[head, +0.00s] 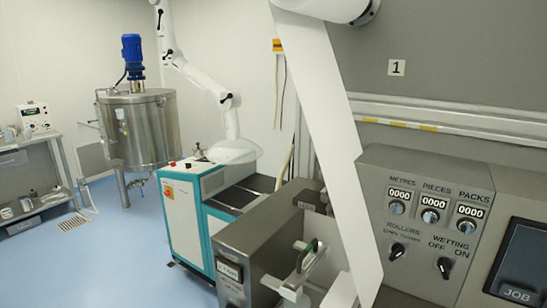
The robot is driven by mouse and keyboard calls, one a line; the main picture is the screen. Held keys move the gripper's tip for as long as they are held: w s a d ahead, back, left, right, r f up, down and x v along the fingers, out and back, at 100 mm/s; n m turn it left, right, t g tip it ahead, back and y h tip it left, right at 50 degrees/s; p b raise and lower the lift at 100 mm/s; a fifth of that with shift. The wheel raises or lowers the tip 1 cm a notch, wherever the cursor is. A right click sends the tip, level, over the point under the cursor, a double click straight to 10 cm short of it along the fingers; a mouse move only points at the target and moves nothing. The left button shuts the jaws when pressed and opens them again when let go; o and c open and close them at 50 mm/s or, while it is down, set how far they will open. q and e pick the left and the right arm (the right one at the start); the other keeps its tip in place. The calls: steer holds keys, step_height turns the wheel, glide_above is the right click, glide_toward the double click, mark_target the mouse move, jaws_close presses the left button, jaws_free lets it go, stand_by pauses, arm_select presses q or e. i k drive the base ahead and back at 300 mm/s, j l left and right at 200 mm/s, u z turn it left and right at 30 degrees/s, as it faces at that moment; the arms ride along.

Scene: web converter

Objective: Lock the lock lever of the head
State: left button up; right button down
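A metal box-like unit (255,238), which looks like the head, stands at the bottom centre. At its right side is a small pale bracket (290,286) with a dark and green handle-like bar (306,256), which may be the lock lever. The bar stands tilted; whether it is locked cannot be told. A wide white web strip (340,150) runs down just right of it and hides what lies behind.
A grey control panel (425,222) with counters and knobs, and a screen (520,262), stand at the right. A white and teal cabinet (185,222) carries a white robot arm (205,82) at the left. A steel tank (140,130) stands behind. Blue floor (120,265) is open at lower left.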

mark_target(326, 199)
steer(key=i+j+z, duration=0.1)
steer(key=j+z, duration=0.25)
steer(key=j, duration=0.8)
steer(key=j+z, duration=0.3)
steer(key=j, duration=0.85)
